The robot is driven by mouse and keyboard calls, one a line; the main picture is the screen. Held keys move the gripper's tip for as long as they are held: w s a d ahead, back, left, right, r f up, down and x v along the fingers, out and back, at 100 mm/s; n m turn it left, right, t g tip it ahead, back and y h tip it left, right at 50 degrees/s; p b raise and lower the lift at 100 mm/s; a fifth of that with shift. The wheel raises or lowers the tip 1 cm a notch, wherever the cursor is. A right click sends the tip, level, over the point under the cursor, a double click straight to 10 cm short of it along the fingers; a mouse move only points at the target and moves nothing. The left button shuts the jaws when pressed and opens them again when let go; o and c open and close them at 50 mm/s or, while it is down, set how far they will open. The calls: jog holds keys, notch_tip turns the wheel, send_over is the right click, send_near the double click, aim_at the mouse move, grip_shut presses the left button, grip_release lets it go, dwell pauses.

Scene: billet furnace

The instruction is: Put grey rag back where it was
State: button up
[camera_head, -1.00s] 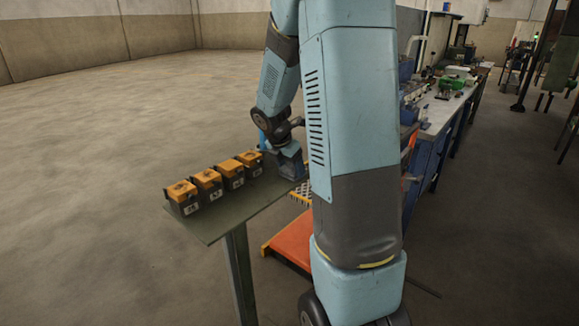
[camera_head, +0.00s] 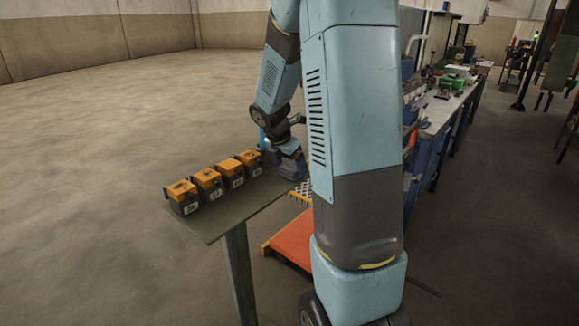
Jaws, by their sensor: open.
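I cannot make out a grey rag in this view; it may be hidden behind my arm or gripper. My gripper (camera_head: 290,170) is at the far right end of a narrow dark green table (camera_head: 245,210), low over its top. It is open. The fingertips are small and partly hidden, so I cannot tell what lies between or under them.
Several dark boxes with orange tops and number labels (camera_head: 208,184) stand in a row along the table's back edge. An orange platform (camera_head: 292,240) lies low behind my arm. A cluttered workbench (camera_head: 440,112) stands at right. The floor at left is clear.

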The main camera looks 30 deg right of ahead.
jog(key=v, duration=1.1)
jog(key=s+a+r+m+t+y, duration=0.2)
jog(key=s+a+m, duration=0.4)
jog(key=s+m, duration=0.5)
jog(key=s+a+r+m+t+y, duration=0.2)
jog(key=s+a+r+m, duration=0.3)
jog(key=s+m, duration=0.6)
jog(key=shift+s+a, duration=0.95)
jog(key=shift+a, duration=0.15)
jog(key=shift+r, duration=0.1)
